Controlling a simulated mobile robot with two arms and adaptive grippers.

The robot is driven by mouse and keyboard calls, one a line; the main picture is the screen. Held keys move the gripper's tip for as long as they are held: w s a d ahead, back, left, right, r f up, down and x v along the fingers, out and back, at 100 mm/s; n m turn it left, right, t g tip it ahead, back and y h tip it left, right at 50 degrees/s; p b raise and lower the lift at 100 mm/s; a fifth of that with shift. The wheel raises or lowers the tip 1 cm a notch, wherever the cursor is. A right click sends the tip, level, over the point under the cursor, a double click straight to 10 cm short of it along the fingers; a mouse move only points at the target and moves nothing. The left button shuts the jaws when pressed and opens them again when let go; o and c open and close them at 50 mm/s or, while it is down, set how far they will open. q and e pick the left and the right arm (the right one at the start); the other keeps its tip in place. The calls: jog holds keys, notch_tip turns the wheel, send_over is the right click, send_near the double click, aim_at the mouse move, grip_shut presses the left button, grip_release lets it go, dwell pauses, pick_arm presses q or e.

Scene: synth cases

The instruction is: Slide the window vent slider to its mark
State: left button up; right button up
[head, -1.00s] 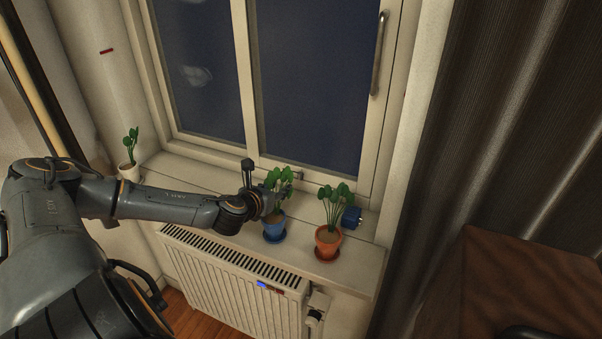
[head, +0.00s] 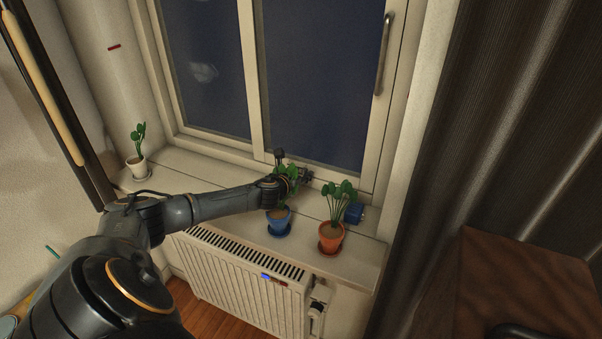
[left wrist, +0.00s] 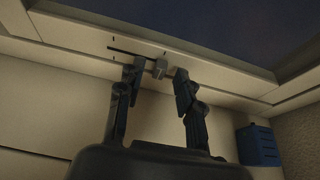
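The vent slider's small grey knob (left wrist: 159,69) shows in the left wrist view on the pale lower window frame. A thin dark slot (left wrist: 128,52) runs left from it, with small dark tick marks near the slot. My left gripper (left wrist: 159,75) is open, with one finger on each side of the knob and visible gaps to it. In the head view my left gripper (head: 303,176) is at the lower window frame behind the blue-potted plant. The slider is too small and covered to make out there. My right gripper is not in view.
On the sill (head: 208,179) stand a blue-potted plant (head: 279,220) right beside my left forearm, an orange-potted plant (head: 331,236), a small blue box (head: 354,213) and a white-potted plant (head: 137,166) at left. A radiator (head: 240,280) is below. A curtain (head: 490,120) hangs at right.

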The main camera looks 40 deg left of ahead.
pick_arm(q)
jog(key=shift+w, duration=0.15)
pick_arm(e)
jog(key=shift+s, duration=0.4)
pick_arm(q)
grip_shut()
jog(key=shift+a, duration=0.15)
jog(key=a, duration=0.2)
jog(key=s+a, duration=0.1)
jog(key=a, duration=0.1)
jog(key=s+a, duration=0.1)
jog(key=a, duration=0.1)
jog(key=shift+b, duration=0.35)
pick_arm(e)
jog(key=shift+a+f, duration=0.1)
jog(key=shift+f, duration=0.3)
pick_arm(q)
grip_release()
jog(key=shift+a, duration=0.1)
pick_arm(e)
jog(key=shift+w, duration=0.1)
